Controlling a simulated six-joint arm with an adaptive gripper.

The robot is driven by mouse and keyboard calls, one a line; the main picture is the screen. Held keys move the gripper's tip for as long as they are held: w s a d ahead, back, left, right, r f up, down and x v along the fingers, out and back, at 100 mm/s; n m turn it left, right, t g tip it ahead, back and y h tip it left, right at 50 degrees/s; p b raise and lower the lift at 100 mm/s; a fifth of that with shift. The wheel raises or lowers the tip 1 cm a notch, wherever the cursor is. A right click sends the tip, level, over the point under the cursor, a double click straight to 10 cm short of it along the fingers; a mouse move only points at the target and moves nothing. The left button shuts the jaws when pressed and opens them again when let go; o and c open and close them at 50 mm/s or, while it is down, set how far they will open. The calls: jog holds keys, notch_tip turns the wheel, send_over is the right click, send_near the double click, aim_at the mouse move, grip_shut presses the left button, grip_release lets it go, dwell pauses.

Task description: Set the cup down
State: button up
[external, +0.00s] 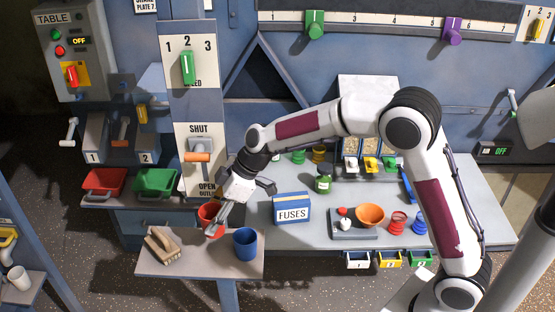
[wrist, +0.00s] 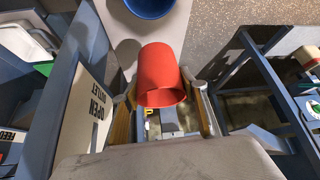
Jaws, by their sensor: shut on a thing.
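A red cup (external: 207,212) is held between the two fingers of my gripper (external: 217,222), at the back edge of a small grey shelf (external: 190,266). In the wrist view, the red cup (wrist: 160,72) sits between my gripper's fingers (wrist: 163,95), which close on its sides. A blue cup (external: 245,243) stands upright on the shelf, to the right of the red cup and apart from it. The blue cup (wrist: 150,7) also shows at the top of the wrist view. I cannot tell whether the red cup's base touches the shelf.
Behind are a red bin (external: 103,182), a green bin (external: 156,181) and the open/shut lever panel (external: 199,160). A blue fuses box (external: 292,209) stands on the bench to the right. The shelf's front middle is clear.

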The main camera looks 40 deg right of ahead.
jog(key=s+d+f+m+t+h, duration=0.15)
jog(key=s+d+m, duration=0.25)
jog(key=d, duration=0.7)
jog(key=s+d+f+m+t+h, duration=0.1)
jog(key=s+d+m+h, duration=0.2)
jog(key=d, duration=0.8)
jog(key=s+d+f+m+t+h, duration=0.1)
jog(key=s+d+m, duration=0.35)
jog(key=d, duration=0.65)
jog(key=w+d+f+n+y, duration=0.1)
jog(key=w+d+f, duration=0.1)
jog(key=w, duration=1.2)
jog(key=w+d+f+n+y, duration=0.1)
jog(key=w+d, duration=0.4)
jog(key=w, duration=0.9)
jog(key=shift+d+f+n+g, duration=0.35)
jog(key=shift+f+n, duration=0.2)
jog(key=shift+f, duration=0.1)
jog(key=shift+f, duration=3.1)
